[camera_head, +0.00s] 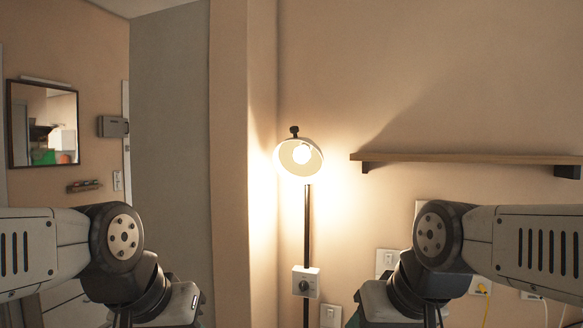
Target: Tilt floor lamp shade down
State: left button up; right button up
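The floor lamp's shade (291,153) is a light dome, lit, with its open side and bright bulb (302,155) facing toward me and somewhat to the right. A dark knob (294,131) sits on top of the shade. The dark upright pole (307,225) runs down below the shade, with a small grey box with a dial (306,282) on it or just behind it. My two arms come in from the left and right at the bottom, apart from the lamp. Both grippers are below the frame's bottom edge, so their fingers do not show.
A wooden wall shelf (460,158) is to the right of the lamp. A wall corner stands close behind and left of the lamp. Outlets and switches (387,260) with yellow cords (486,300) are low on the right wall. A mirror (43,124) hangs at far left.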

aim_at(298, 159)
jog(key=l+u, duration=0.4)
jog(key=l, duration=0.6)
jog(key=l+u, duration=0.4)
jog(key=l, duration=0.6)
jog(key=i+j, duration=0.15)
jog(key=i, duration=0.15)
